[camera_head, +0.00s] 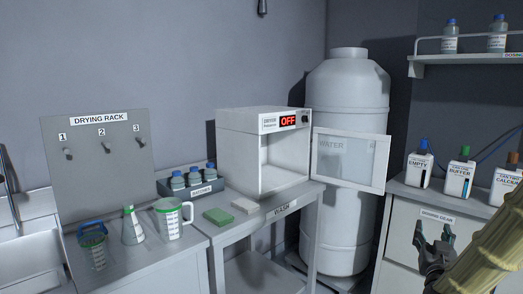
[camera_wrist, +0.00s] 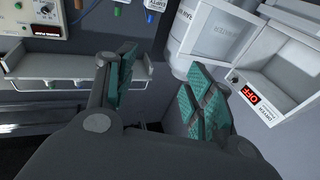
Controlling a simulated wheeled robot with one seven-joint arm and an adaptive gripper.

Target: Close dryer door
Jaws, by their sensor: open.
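The dryer (camera_head: 243,150) is a white box on the wash table, with a red OFF display on its top front. Its door (camera_head: 350,160) is a clear panel in a white frame. The door stands wide open, swung out to the right in front of the white water tank. In the wrist view the dryer (camera_wrist: 275,85) is at the right, and the open door (camera_wrist: 222,33) is above it. My gripper (camera_head: 433,243) is at the lower right of the head view, right of the door and apart from it. In the wrist view its teal-padded fingers (camera_wrist: 158,90) are spread and empty.
The white water tank (camera_head: 347,100) stands behind the door. A right-hand counter (camera_head: 410,195) holds several labelled bottles. Green and pale sponges (camera_head: 218,216) lie before the dryer. A flask (camera_head: 132,226) and jug (camera_head: 170,219) stand left, by the drying rack (camera_head: 100,165).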

